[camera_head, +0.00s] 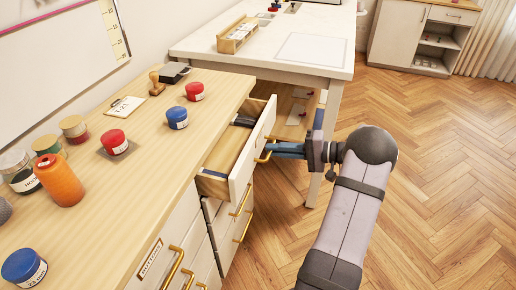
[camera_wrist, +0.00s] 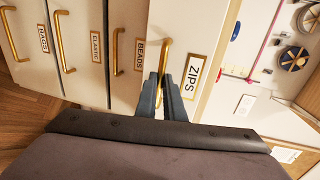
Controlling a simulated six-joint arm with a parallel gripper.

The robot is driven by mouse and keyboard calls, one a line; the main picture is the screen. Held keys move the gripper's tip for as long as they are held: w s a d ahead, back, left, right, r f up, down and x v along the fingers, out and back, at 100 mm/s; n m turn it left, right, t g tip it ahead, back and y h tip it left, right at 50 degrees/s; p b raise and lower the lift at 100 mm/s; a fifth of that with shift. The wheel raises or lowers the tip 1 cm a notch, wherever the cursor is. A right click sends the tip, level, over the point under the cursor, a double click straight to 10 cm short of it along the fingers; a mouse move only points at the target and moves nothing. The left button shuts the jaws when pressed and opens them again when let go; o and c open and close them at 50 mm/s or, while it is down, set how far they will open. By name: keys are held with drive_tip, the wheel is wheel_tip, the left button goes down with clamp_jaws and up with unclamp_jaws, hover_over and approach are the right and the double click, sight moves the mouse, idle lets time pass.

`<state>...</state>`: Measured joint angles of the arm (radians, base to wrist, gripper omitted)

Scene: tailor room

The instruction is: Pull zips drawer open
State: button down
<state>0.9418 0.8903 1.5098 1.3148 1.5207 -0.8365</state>
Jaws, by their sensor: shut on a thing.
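The zips drawer (camera_head: 241,178) is the top white drawer of the wooden-topped cabinet. It stands pulled out, and a dark item shows inside near its back. Its front carries a ZIPS label (camera_wrist: 193,75) in the wrist view. My gripper (camera_head: 268,149) is at the drawer front, with its fingers shut on the brass handle (camera_wrist: 165,58). The fingers also show in the wrist view (camera_wrist: 167,80), close around the handle's lower part in that picture.
Below it are closed drawers with brass handles, among them the beads drawer (camera_wrist: 126,60) and elastic drawer (camera_wrist: 90,60). Jars, an orange spool (camera_head: 59,180) and a stamp stand on the cabinet top (camera_head: 150,150). A white table (camera_head: 270,55) is behind. Floor at right is clear.

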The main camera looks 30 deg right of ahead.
drive_tip(key=f+v, duration=0.1)
drive_tip(key=v, duration=0.7)
drive_tip(key=f+b+v, duration=0.1)
drive_tip(key=f+v, duration=0.1)
drive_tip(key=v, duration=0.6)
drive_tip(key=shift+s+d+f, duration=0.2)
drive_tip(key=shift+s+d, duration=0.3)
drive_tip(key=c, duration=1.9)
unclamp_jaws()
drive_tip(key=shift+o, duration=0.2)
drive_tip(key=v, duration=0.7)
drive_tip(key=shift+s+d, duration=0.15)
